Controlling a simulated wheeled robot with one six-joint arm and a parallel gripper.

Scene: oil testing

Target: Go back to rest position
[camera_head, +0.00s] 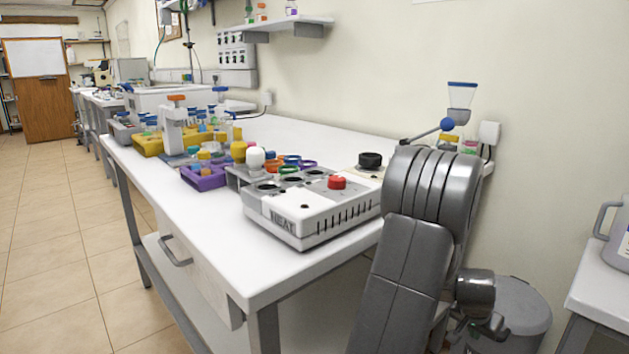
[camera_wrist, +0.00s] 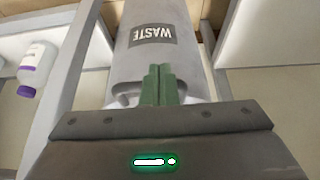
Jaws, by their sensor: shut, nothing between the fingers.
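My gripper (camera_wrist: 159,85) shows in the wrist view with its two green fingers pressed together and nothing between them. It points at a grey waste bin (camera_wrist: 178,70) with a dark label reading WASTE, upside down in this view. In the head view my grey arm rises in the right half, in front of the table's right end, and folds down. The gripper end hangs low there, beside the grey bin (camera_head: 522,310), and the fingers are hard to make out.
A white table (camera_head: 185,215) stands left of my arm. On it are a heater box (camera_head: 300,222) with a red knob, a purple rack (camera_head: 205,180) and a yellow rack (camera_head: 148,146). Another table (camera_head: 607,285) with a jug stands at right. Tiled floor at left is clear.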

